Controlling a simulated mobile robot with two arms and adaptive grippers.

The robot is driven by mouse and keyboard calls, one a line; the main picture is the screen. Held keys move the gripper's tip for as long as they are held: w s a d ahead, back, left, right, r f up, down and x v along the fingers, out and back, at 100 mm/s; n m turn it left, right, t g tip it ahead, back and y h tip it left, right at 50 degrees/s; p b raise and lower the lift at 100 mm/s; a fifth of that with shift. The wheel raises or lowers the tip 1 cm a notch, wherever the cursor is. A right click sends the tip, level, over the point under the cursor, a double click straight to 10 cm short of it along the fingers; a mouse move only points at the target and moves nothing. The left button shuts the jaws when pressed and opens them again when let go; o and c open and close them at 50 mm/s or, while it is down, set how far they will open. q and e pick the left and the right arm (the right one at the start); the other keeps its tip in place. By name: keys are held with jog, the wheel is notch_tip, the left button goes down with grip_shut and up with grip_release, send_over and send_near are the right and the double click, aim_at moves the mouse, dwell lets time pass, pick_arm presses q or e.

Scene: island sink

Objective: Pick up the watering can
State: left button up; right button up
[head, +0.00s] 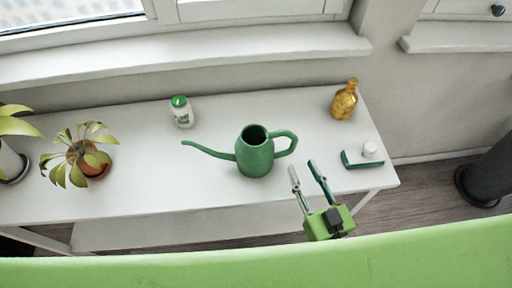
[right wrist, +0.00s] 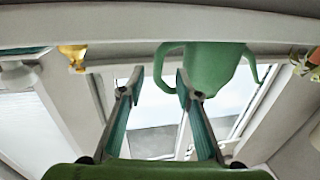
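The green watering can (head: 255,158) stands upright on the white table (head: 140,178), its spout to the left and its looped handle to the right. My right gripper (head: 304,168) is open and empty, in front and a little right of the handle, apart from it. The right wrist view is upside down; in it the can (right wrist: 208,65) hangs from the top, and its handle lies ahead of the gap between the open fingers (right wrist: 160,82). My left gripper is not in view.
A white bottle with a green cap (head: 182,112) stands behind the can's spout. An amber bottle (head: 344,99) and a small green tray with a white item (head: 361,160) are at the right end. Potted plants (head: 85,158) stand at the left. A windowsill (head: 200,58) runs behind.

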aim_at(294, 149)
jog(key=x, duration=0.3)
jog(key=p+x, duration=0.1)
jog(key=x, duration=0.4)
jog(key=shift+w+r, duration=0.15)
grip_shut()
